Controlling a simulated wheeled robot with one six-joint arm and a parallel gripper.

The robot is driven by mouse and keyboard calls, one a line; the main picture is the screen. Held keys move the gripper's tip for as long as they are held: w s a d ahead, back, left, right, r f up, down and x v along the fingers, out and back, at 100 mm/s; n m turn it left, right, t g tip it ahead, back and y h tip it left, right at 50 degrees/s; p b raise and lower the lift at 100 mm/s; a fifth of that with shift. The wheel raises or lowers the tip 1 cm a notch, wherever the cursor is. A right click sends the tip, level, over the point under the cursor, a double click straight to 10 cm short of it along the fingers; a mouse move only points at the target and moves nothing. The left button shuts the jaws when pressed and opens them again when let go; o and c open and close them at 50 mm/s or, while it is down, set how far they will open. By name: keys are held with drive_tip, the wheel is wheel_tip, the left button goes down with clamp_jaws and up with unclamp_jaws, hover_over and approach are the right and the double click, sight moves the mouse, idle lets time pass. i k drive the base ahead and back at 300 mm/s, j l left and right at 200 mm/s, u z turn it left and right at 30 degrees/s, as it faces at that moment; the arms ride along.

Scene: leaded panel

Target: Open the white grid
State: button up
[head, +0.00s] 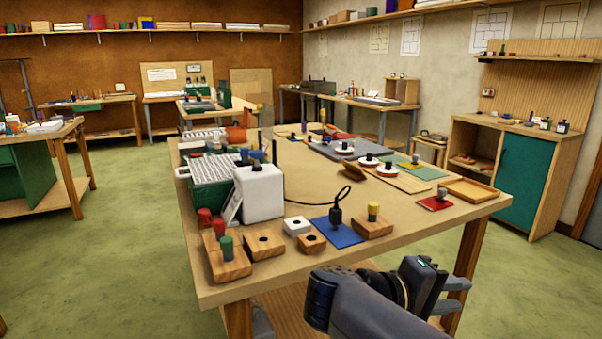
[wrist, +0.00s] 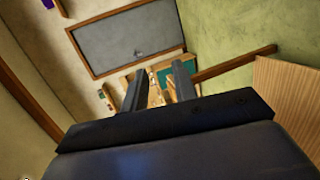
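A white grid (head: 208,168) lies over a green crate (head: 212,196) at the left side of the wooden table in the head view. It looks flat and closed over the crate, with a white loop at its left end. A second white grid-like piece (head: 204,134) lies farther back on the table; I cannot tell what it covers. My gripper (head: 456,295) is in front of the table's right part, well apart from both grids. In the wrist view my gripper (wrist: 158,88) shows two separated fingers with nothing between them. Neither grid shows in the wrist view.
A white block-shaped container (head: 259,191) stands close against the crate's right front. Wooden blocks with coloured knobs (head: 227,258) line the table's front left. A black corded tool (head: 336,215) stands on a blue mat. The green floor left of the table is clear.

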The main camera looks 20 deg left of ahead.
sight(206, 171)
drive_tip(key=k+j, duration=0.1)
drive_tip(key=j, duration=1.2)
drive_tip(key=k+j+u, duration=0.1)
drive_tip(key=j, duration=1.2)
drive_tip(key=i+j, duration=0.55)
drive_tip(key=i+j+u, duration=0.15)
drive_tip(key=i+j, duration=0.35)
drive_tip(key=j, duration=0.25)
drive_tip(key=i, duration=0.25)
